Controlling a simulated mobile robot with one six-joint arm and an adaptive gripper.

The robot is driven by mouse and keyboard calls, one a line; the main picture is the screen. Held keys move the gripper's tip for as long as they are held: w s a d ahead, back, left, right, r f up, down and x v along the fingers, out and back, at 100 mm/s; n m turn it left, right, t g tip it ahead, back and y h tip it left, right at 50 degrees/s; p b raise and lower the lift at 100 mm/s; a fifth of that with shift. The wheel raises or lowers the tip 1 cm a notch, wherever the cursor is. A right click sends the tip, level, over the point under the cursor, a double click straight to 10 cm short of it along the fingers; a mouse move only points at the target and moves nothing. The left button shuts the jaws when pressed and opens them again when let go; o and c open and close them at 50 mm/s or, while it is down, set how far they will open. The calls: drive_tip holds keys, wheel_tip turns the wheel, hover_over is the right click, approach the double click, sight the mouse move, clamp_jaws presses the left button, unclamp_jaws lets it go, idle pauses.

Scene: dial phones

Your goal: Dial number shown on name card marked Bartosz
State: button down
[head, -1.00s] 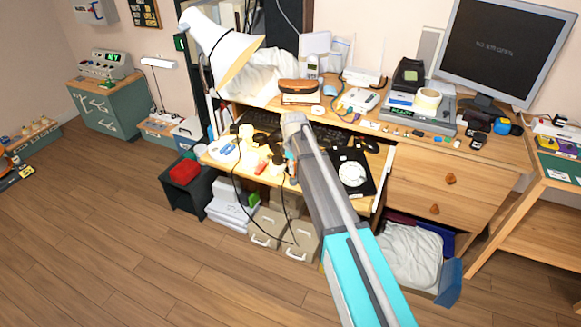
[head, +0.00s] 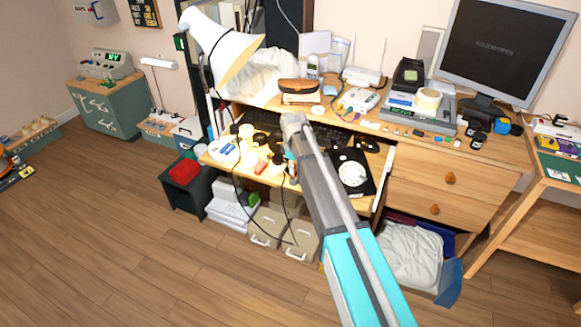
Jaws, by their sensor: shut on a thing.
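A black rotary dial phone (head: 367,157) with a white round dial (head: 352,173) lies on the pulled-out desk shelf, right of my arm. A light cordless handset (head: 313,68) stands upright at the back of the desk. My gripper (head: 292,172) is low over the shelf, left of the rotary phone and apart from it, among small clutter. It is mostly hidden by my own arm. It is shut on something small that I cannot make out. I cannot read the name Bartosz or a number on any card here.
A white desk lamp (head: 228,55) leans over the left of the desk. Bottles and small items crowd the shelf (head: 318,165) near my gripper. A monitor (head: 505,48) stands at the right. Boxes (head: 268,222) sit below. The wooden floor (head: 130,240) at the left is clear.

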drive_tip(key=shift+f+b, duration=1.15)
drive_tip(key=shift+f, duration=0.05)
idle(0.3)
drive_tip(key=c, duration=0.5)
unclamp_jaws()
drive_tip(key=shift+c, duration=0.2)
drive_tip(key=shift+s, duration=0.15)
